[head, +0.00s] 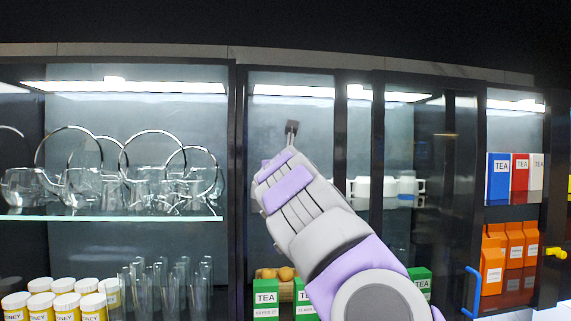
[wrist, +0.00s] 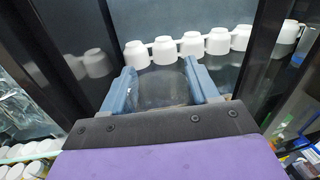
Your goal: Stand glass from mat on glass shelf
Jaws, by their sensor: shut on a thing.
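My gripper (wrist: 166,84) has its two blue fingers on either side of a clear, faint glass (wrist: 160,88) in the wrist view. The glass's outline is hard to make out. In the head view my gripper (head: 292,130) points into the middle cabinet bay, and the glass cannot be made out there. A glass shelf (head: 110,218) with clear glass teapots on it is in the left bay. Several tall clear glasses (head: 170,285) stand below it. No mat is visible.
White cups (wrist: 192,43) stand in a row just beyond my fingers; they also show in the head view (head: 390,187). Dark cabinet posts (head: 238,180) flank the bay. Yellow-labelled jars (head: 65,300) are lower left. Tea boxes (head: 500,178) are at right.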

